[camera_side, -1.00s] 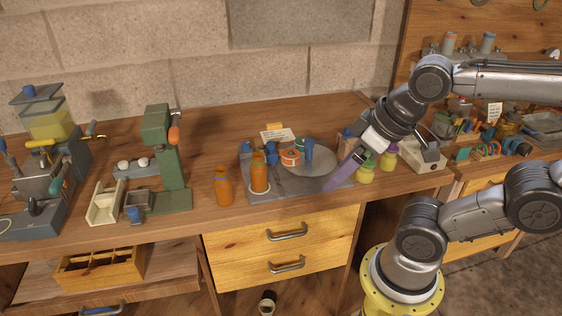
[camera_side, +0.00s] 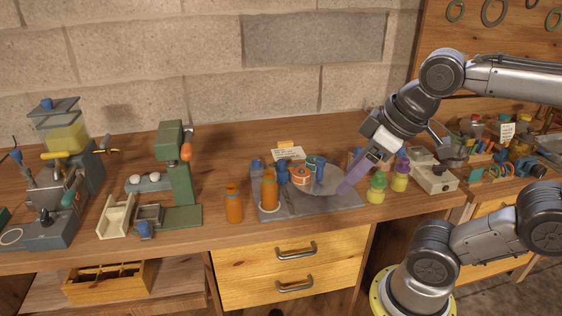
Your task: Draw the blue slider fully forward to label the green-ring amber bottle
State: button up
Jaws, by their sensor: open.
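The labelling station is a grey plate (camera_side: 290,208) with a round grey disc and an orange roll (camera_side: 300,176). Several blue parts stand on it: a block (camera_side: 257,166) at the back left, a piece (camera_side: 283,174) behind the bottle, and a post (camera_side: 320,169) on the disc. I cannot tell which is the slider. One amber bottle (camera_side: 269,190) stands upright on the plate's left part; another amber bottle (camera_side: 233,205) stands on the bench to its left. No green ring is clear on either. My gripper (camera_side: 346,190), with purple fingers, is open near the plate's right edge, right of the blue post.
A green press (camera_side: 176,175) and cream tray (camera_side: 116,215) stand left. A white card (camera_side: 288,154) is behind the plate. Bench in front of the plate is clear.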

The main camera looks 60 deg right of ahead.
jog(key=w+d+r+g, duration=0.1)
jog(key=w+d+r, duration=0.1)
jog(key=w+r, duration=0.45)
jog(key=m+g, duration=0.1)
jog(key=g, duration=0.3)
send_over(282, 161)
notch_tip(282, 161, down, 8)
notch_tip(282, 161, down, 14)
jog(key=shift+w+r, duration=0.1)
grip_shut()
dwell(0.5)
